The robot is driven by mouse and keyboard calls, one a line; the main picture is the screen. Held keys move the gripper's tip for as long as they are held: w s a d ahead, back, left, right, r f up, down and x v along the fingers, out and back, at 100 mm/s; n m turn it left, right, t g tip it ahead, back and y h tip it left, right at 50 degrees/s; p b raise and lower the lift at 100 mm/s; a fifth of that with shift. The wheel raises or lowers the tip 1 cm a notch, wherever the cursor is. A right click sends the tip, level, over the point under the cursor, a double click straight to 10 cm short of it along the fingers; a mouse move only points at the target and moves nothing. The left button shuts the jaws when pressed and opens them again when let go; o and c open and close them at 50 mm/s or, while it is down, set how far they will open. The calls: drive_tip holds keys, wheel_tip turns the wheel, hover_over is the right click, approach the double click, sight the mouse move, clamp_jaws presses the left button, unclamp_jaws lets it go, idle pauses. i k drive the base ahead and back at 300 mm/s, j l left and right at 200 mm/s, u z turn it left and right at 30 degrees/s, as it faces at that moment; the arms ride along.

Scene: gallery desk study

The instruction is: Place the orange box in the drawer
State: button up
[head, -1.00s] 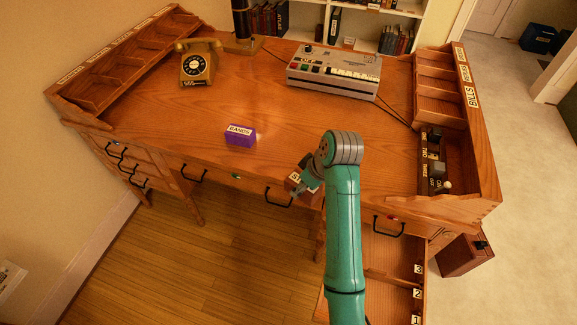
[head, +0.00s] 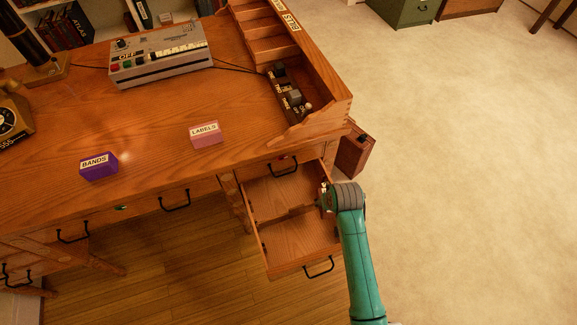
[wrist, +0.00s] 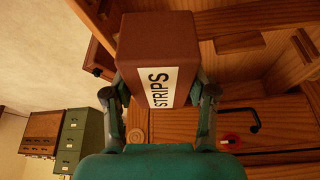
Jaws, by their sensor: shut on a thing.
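In the head view my gripper (head: 322,198) is above the right side of the open drawer (head: 302,264), and the box is mostly hidden by my wrist. The drawer is pulled out below the desk's right end. Its wooden floor looks bare where I see it, with a low divider across it. I cannot tell how high the box is above the drawer floor.
A purple BANDS box (head: 99,166) and a pink LABELS box (head: 206,135) stand on the desk (head: 150,130). A grey machine (head: 160,55) is farther back. A small wooden box (head: 355,150) is beside the desk's right end. The carpet to the right is clear.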

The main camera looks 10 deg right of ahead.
sight(304, 236)
drive_tip(key=j+z, duration=0.1)
drive_tip(key=z, duration=0.3)
drive_tip(key=k+j+z, duration=0.1)
drive_tip(key=z, duration=0.3)
drive_tip(key=j+z, duration=0.1)
drive_tip(key=z, duration=0.3)
drive_tip(key=k+z, duration=0.15)
drive_tip(key=z, duration=0.25)
drive_tip(key=j+z, duration=0.1)
drive_tip(key=z, duration=0.3)
drive_tip(key=k+u, duration=0.35)
drive_tip(key=k, duration=0.5)
drive_tip(key=k+u, duration=0.15)
drive_tip(key=u, duration=0.35)
drive_tip(key=k+u, duration=0.15)
drive_tip(key=u, duration=0.3)
drive_tip(key=k+j+u, duration=0.15)
drive_tip(key=u, duration=0.35)
drive_tip(key=i, duration=1)
